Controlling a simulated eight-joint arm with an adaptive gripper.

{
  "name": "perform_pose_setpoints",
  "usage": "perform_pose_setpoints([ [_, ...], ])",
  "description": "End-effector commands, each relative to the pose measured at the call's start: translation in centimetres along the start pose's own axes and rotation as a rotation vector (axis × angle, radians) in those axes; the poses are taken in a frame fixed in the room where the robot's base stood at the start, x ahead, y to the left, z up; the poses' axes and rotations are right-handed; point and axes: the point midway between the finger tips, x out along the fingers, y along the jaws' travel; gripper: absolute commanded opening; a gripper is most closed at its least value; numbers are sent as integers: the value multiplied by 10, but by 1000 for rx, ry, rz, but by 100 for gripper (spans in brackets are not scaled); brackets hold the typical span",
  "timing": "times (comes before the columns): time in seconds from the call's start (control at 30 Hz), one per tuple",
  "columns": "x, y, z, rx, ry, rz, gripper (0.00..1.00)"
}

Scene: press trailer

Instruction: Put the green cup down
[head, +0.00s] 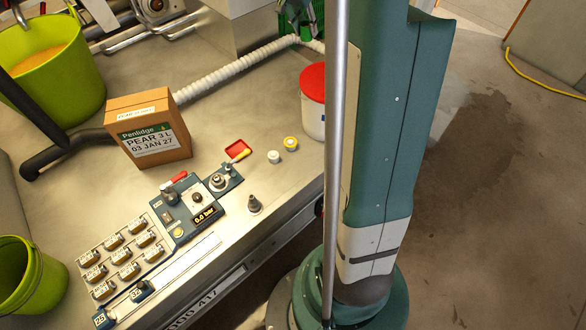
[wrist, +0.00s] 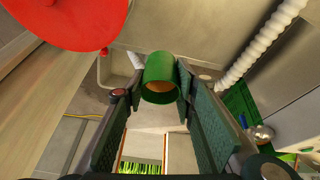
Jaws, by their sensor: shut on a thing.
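The green cup (wrist: 160,68) sits between the fingertips of my gripper (wrist: 158,82) in the wrist view. The fingers are shut on its sides. Its round end faces the camera and looks brownish inside; I cannot tell what is in it. In the head view my gripper (head: 303,14) is only partly seen at the top edge, beside my column, in front of a green crate (head: 284,28). The cup cannot be made out there. In the wrist view the green crate (wrist: 238,103) is to the right of my gripper.
A red-lidded white tub (head: 312,104) stands near the bench edge; its red lid (wrist: 75,18) fills the wrist view's upper left. A ribbed white hose (head: 235,70) crosses the bench (head: 235,115). A cardboard box (head: 148,128) and control panel (head: 190,208) stand farther left.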

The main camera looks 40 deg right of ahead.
Motion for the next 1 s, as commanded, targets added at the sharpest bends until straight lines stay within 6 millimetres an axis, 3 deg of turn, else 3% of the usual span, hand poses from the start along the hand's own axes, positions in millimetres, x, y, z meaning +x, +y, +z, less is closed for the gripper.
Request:
perform_pose_setpoints([
  [0.43,-40,24,77,99,-25,29,14],
  [1.0,-92,89,198,280,-47,94,14],
])
